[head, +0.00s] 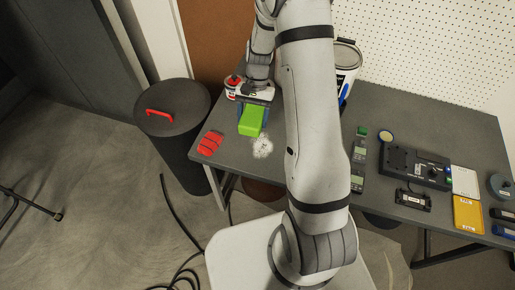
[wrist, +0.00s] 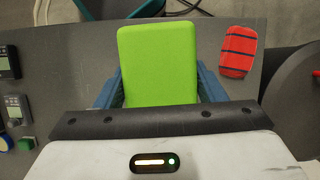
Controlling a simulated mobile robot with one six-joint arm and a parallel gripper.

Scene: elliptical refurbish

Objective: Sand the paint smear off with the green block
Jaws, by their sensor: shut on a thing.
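The green block (head: 252,120) is in my gripper over the left part of the grey workbench. In the wrist view the green block (wrist: 158,65) fills the space between my gripper's blue fingers (wrist: 160,92), which are shut on it. A pale, whitish smear (head: 262,147) shows on the bench top just in front of the block in the head view. The block is beside the smear and does not cover it there. Whether the block touches the bench is hard to tell. The smear cannot be made out in the wrist view.
A red-and-white container (head: 233,87) stands behind. A dark bin (head: 173,130) is beyond the left edge. Meters (head: 358,165) and a black device (head: 413,165) occupy the right side.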

